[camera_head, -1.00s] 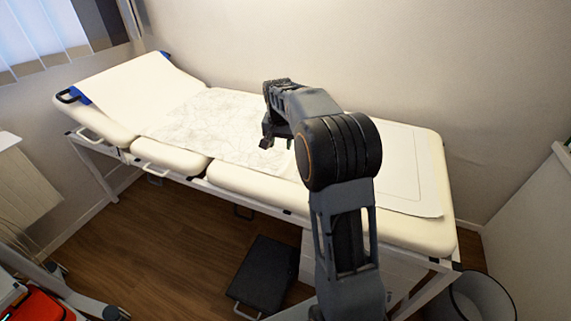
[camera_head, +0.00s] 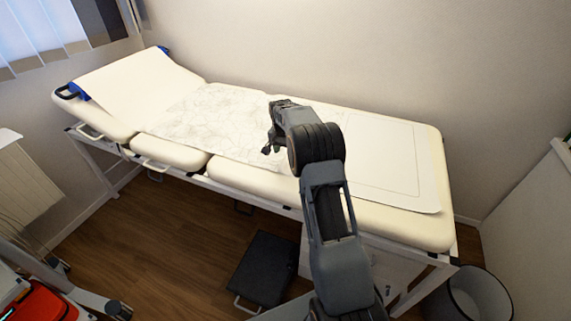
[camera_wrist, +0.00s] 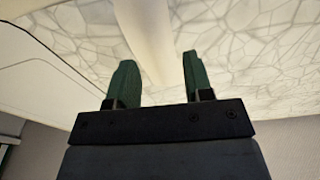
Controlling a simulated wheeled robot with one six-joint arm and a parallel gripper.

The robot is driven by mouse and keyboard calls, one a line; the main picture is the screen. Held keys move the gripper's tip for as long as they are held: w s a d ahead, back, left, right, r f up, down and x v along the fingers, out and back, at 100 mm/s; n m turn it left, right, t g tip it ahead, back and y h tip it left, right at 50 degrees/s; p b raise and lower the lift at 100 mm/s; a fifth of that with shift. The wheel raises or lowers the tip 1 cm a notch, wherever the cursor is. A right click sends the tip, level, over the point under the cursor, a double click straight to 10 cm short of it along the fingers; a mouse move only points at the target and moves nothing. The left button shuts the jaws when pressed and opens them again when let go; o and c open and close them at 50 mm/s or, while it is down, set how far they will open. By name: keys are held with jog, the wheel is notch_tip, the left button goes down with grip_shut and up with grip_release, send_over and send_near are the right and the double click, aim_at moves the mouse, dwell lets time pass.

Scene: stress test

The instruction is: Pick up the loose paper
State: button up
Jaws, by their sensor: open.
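A crinkled, pale loose paper (camera_head: 207,122) lies across the middle of the cream examination couch (camera_head: 250,182) in the head view. Its right part is hidden behind my arm. In the wrist view a crinkle-patterned surface (camera_wrist: 255,70) fills the right and also shows at upper left, with a smooth cream strip between. My gripper (camera_head: 268,147) is over the paper's right part in the head view. In the wrist view my gripper (camera_wrist: 159,58) has its two green fingers apart with nothing between them. I cannot tell whether the tips touch the paper.
A flat sheet with a drawn outline (camera_head: 385,160) lies on the couch's right end. The wall is close behind the couch. A black step (camera_head: 265,268) and a bin (camera_head: 478,298) stand on the floor in front. A red case (camera_head: 38,303) is at lower left.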

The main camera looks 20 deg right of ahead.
aim_at(286, 161)
jog(key=shift+w+d+f, duration=0.1)
jog(key=shift+d+f, duration=0.1)
jog(key=shift+f, duration=1.2)
jog(key=shift+w+d+f, duration=0.1)
jog(key=shift+d+f, duration=0.1)
jog(key=shift+f, duration=1.2)
jog(key=shift+c, duration=0.5)
grip_shut()
